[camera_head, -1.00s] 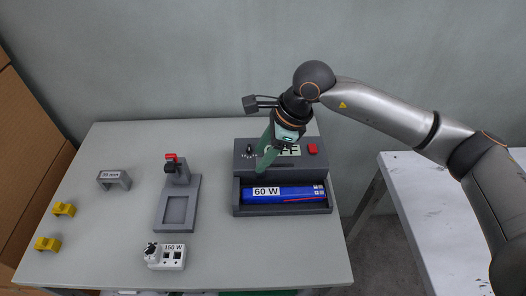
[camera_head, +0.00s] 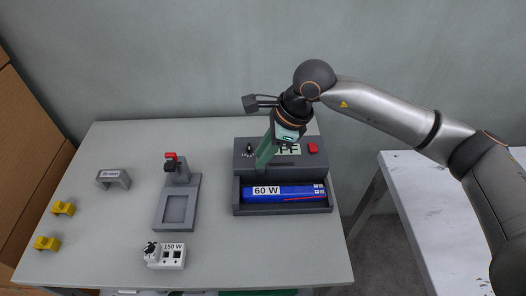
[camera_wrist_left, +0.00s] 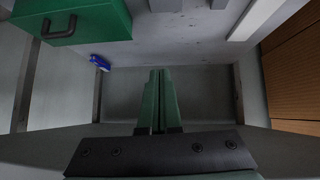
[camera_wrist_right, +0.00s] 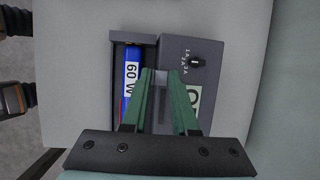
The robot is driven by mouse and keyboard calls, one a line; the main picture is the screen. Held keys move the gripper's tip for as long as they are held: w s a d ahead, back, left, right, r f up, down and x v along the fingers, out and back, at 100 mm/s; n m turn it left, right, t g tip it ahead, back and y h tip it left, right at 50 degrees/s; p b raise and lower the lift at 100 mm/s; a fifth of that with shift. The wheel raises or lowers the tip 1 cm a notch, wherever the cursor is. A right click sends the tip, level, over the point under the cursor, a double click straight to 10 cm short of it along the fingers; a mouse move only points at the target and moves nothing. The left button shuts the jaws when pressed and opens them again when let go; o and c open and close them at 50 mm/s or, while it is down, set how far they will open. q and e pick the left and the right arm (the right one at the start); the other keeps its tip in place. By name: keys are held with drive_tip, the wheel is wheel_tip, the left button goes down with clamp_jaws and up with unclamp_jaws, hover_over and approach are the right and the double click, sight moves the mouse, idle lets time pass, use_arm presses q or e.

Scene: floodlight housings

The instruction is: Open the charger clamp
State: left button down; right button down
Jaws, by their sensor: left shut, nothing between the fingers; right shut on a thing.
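The charger (camera_head: 323,172) is a dark grey box on the right of the table, with a knob, a display partly covered by my right gripper, and a red button. A blue battery labelled 60 W (camera_head: 290,193) lies in its front bay. My right gripper (camera_head: 261,168) is at the bay's back edge, left of the display. In the right wrist view its green fingers are shut on a small grey piece, the charger clamp (camera_wrist_right: 160,95), beside the battery. The fingers hide much of the clamp. My left gripper (camera_wrist_left: 160,72) is shut and empty, away from the table top.
A grey fixture with a red-tipped clamp (camera_head: 177,205) stands left of the charger. A white 150 W block (camera_head: 166,256) sits in front of it. A grey bracket (camera_head: 114,179) and two yellow pieces (camera_head: 63,208) are at the left. A green box (camera_wrist_left: 75,20) shows in the left wrist view.

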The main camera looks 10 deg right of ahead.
drive_tip(key=shift+s+a+f+b, duration=0.1)
drive_tip(key=shift+s+f+b, duration=0.15)
drive_tip(key=shift+b, duration=0.3)
drive_tip(key=shift+s+r+b, duration=0.1)
drive_tip(key=shift+s+b, duration=0.8)
drive_tip(key=shift+s, duration=0.05)
use_arm(q)
drive_tip(key=shift+w+d+f+h, duration=0.15)
drive_tip(key=shift+w+d+f, duration=0.15)
drive_tip(key=shift+d, duration=0.25)
drive_tip(key=shift+w+d+f+h, duration=0.15)
drive_tip(key=shift+w+d+f, duration=0.15)
drive_tip(key=shift+d, duration=0.2)
use_arm(e)
drive_tip(key=c, duration=1.1)
unclamp_jaws()
drive_tip(key=shift+w, duration=0.1)
drive_tip(key=o, duration=0.3)
drive_tip(key=shift+w, duration=0.1)
use_arm(q)
drive_tip(key=shift+s+a+f, duration=0.15)
drive_tip(key=shift+s+f, duration=0.05)
drive_tip(key=shift+f, duration=0.05)
use_arm(e)
drive_tip(key=shift+o, duration=0.2)
use_arm(q)
drive_tip(key=shift+s, duration=0.1)
